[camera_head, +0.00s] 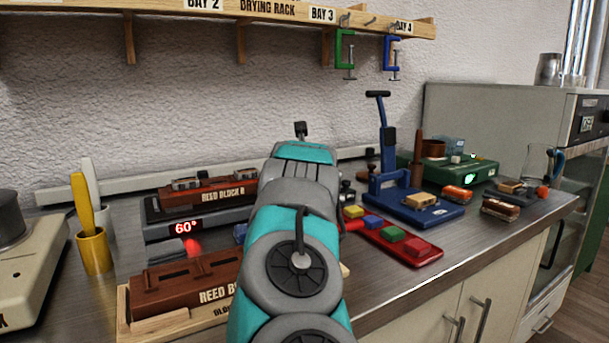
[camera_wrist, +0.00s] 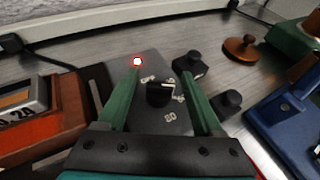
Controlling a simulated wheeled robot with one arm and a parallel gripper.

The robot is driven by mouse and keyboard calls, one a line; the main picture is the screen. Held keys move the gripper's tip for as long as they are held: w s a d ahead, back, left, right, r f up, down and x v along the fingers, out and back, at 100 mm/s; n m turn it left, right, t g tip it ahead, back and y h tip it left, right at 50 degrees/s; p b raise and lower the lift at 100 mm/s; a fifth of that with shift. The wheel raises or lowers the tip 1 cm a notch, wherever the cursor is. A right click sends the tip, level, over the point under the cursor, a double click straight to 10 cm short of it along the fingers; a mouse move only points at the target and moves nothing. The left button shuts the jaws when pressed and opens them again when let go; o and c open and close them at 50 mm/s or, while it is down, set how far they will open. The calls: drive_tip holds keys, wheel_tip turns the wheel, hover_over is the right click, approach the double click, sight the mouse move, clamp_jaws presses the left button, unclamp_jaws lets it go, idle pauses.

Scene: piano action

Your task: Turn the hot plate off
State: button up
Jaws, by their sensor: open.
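In the wrist view, a black knob (camera_wrist: 159,94) with a white pointer mark sits on a grey panel (camera_wrist: 125,75), apparently the hot plate's. The pointer lies toward the right of the picture; small numbers surround the knob, one reading 80. A round red lamp (camera_wrist: 137,61) with a bright centre is lit. My gripper (camera_wrist: 164,82) is open, its green fingers on either side of the knob; contact cannot be told. In the head view, the grey hot plate (camera_head: 158,231) shows a red 60° display (camera_head: 186,227) below Reed Block B (camera_head: 208,195). My arm hides the gripper and knob there.
Two black knob-like pieces (camera_wrist: 188,65) (camera_wrist: 227,103) stand right of the panel. A blue press (camera_head: 388,190) and a red tray of coloured blocks (camera_head: 410,255) are right of my arm. Another brown reed block (camera_head: 185,285) lies in front; a yellow cup (camera_head: 94,251) stands left.

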clamp_jaws()
idle(0.6)
